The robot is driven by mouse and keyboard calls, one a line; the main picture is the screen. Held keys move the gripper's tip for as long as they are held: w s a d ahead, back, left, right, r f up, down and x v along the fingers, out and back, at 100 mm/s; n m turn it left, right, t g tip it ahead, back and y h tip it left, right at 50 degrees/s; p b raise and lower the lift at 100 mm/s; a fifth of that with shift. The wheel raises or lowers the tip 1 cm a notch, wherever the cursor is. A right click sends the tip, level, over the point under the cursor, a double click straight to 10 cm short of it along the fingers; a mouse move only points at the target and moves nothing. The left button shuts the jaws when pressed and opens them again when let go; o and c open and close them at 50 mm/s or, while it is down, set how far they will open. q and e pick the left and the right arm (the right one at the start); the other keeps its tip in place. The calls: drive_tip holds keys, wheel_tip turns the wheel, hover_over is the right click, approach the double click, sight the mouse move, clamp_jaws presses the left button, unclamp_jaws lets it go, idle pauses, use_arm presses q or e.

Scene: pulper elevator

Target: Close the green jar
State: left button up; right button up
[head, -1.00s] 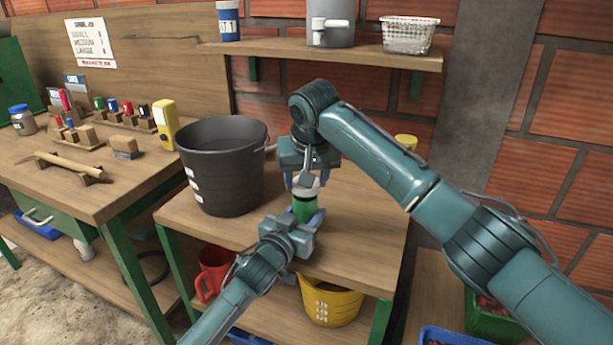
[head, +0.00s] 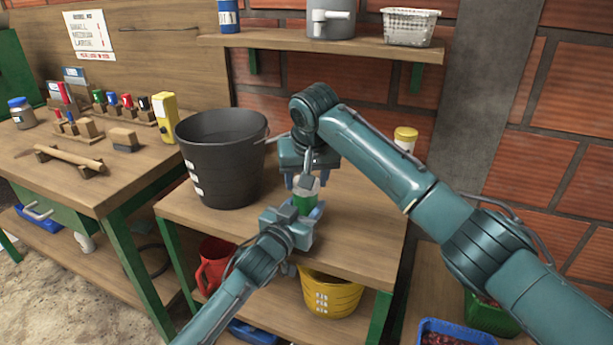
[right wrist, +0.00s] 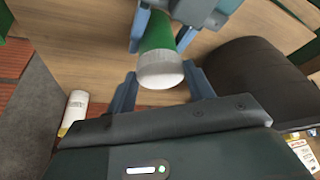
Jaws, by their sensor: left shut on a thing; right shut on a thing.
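The green jar (head: 304,203) is held by my left gripper (head: 309,211) above the front of the middle table. A white lid (head: 308,186) is at the jar's top, between the fingers of my right gripper (head: 307,181), which comes down from above. In the right wrist view, the white lid (right wrist: 160,69) sits in line with the green jar body (right wrist: 158,32), with no clear gap between them. My left gripper (right wrist: 160,14) shows around the jar, and my right gripper's fingers (right wrist: 160,88) are on either side of the lid. Whether the lid is threaded on cannot be told.
A black bucket (head: 220,165) stands close to the left of the jar. A yellow bucket (head: 332,298) and a red jug (head: 212,268) are on the lower shelf. The front right tabletop is clear.

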drive_tip(key=shift+f, duration=0.4)
use_arm(q)
clamp_jaws()
use_arm(e)
drive_tip(key=m, duration=0.2)
drive_tip(key=m+h, duration=0.1)
drive_tip(key=shift+a+m+h, duration=0.3)
drive_tip(key=shift+a+m, duration=0.1)
drive_tip(key=m+h, duration=0.1)
drive_tip(key=m, duration=0.1)
drive_tip(key=shift+a+r+m, duration=0.1)
drive_tip(key=shift+m, duration=0.2)
use_arm(q)
drive_tip(key=shift+f, duration=0.1)
use_arm(e)
drive_tip(key=m+g+h, duration=0.1)
drive_tip(key=m, duration=0.2)
drive_tip(key=shift+w, duration=0.15)
drive_tip(key=o, duration=0.9)
